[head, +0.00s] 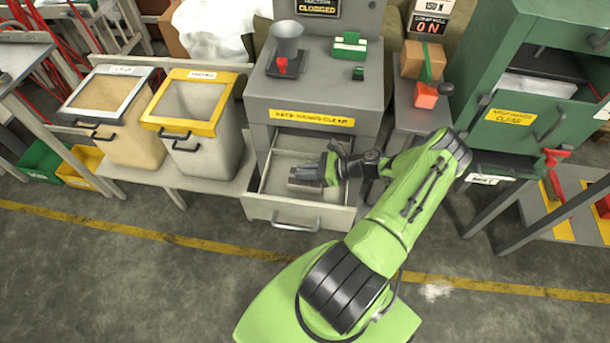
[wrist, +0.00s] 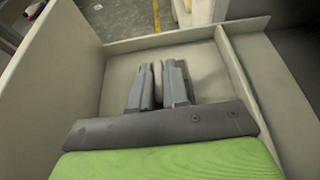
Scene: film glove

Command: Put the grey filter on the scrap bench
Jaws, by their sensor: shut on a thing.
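My gripper (head: 308,177) reaches down into the open drawer (head: 305,213) of the grey machine. In the wrist view its two grey fingers (wrist: 160,82) are closed on a thin, pale grey piece (wrist: 158,74), which looks like the grey filter. Most of the piece is hidden between the fingers. In the head view the piece cannot be told apart from the fingers. I cannot tell whether it touches the drawer floor. No label that I can read marks the scrap bench; a low grey bench (head: 225,187) on the left carries two bins.
The drawer walls and a divider (wrist: 245,75) stand close around my gripper. A tan bin (head: 113,148) and a yellow-rimmed bin (head: 205,160) are to the left. A small table (head: 425,120) holding boxes and a green cabinet (head: 520,85) are to the right. The floor in front is clear.

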